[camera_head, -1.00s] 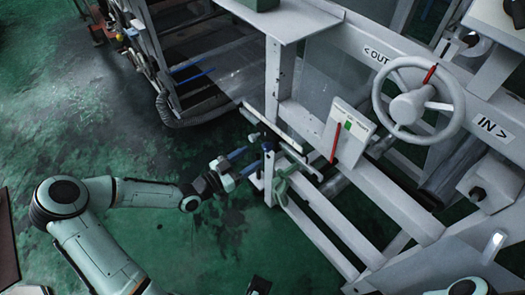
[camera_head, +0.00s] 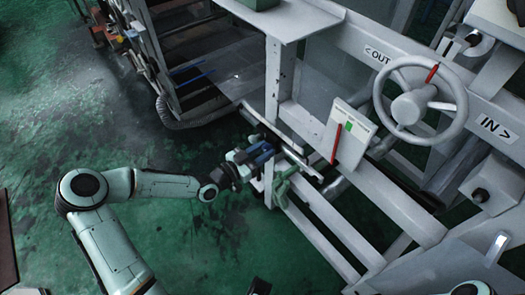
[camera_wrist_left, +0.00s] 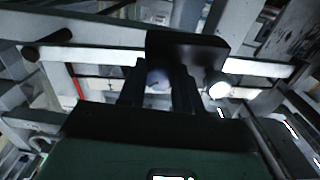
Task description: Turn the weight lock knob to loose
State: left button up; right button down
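The weight lock knob looks to be the round grey knob (camera_wrist_left: 158,78) between my left fingers in the left wrist view. In the head view my gripper hides it, and its lock setting cannot be read. My left gripper (camera_head: 266,151) is at the left end of the white bars on the machine's frame. In the left wrist view its two dark fingers (camera_wrist_left: 159,92) stand apart on either side of the knob. Whether they touch it is not clear. A dark tip at the bottom edge of the head view looks like part of my right gripper (camera_head: 260,287).
A white bar (camera_head: 283,138) runs close beside my left gripper. A green valve-like handle (camera_head: 284,186) sits just below it. To the right are a panel with red and green marks (camera_head: 346,137) and a large handwheel (camera_head: 421,100). Green floor (camera_head: 190,240) is clear below the arm.

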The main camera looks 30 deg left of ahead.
pick_arm(q)
jog(key=n+p, duration=0.2)
jog(key=shift+r+n+p, duration=0.15)
jog(key=shift+n+p, duration=0.15)
jog(key=shift+n, duration=0.1)
jog(key=shift+n+p, duration=0.55)
jog(key=shift+n, duration=0.35)
jog(key=n+p, duration=0.1)
jog(key=n, duration=0.2)
jog(key=shift+n, duration=0.3)
jog(key=n+p, duration=0.1)
jog(key=n, duration=0.3)
jog(key=shift+n, duration=0.3)
jog(key=n, duration=0.4)
jog(key=shift+n, duration=0.7)
